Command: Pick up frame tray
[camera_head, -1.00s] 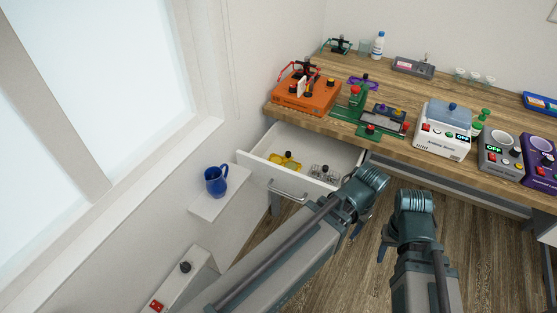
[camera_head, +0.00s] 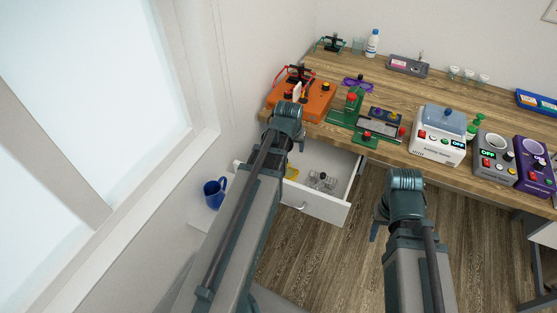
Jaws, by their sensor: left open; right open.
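I cannot tell for sure which item is the frame tray. The open white drawer (camera_head: 328,208) under the desk holds a yellow piece (camera_head: 292,174), mostly hidden behind my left arm, and a clear-grey piece (camera_head: 322,181) with dark knobs. A grey tray (camera_head: 408,66) with a pink patch lies at the back of the desk. My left gripper (camera_head: 283,140) is open, over the back of the drawer and in front of the orange box; its fingers are partly hidden. My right gripper (camera_head: 385,222) is open and empty over the floor, right of the drawer.
On the wooden desk (camera_head: 340,70) stand an orange box (camera_head: 313,107), a green fixture (camera_head: 345,117), a white machine (camera_head: 437,148), and grey (camera_head: 492,160) and purple (camera_head: 532,178) devices. A blue mug (camera_head: 213,193) sits on a ledge at left. Floor between the arms is clear.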

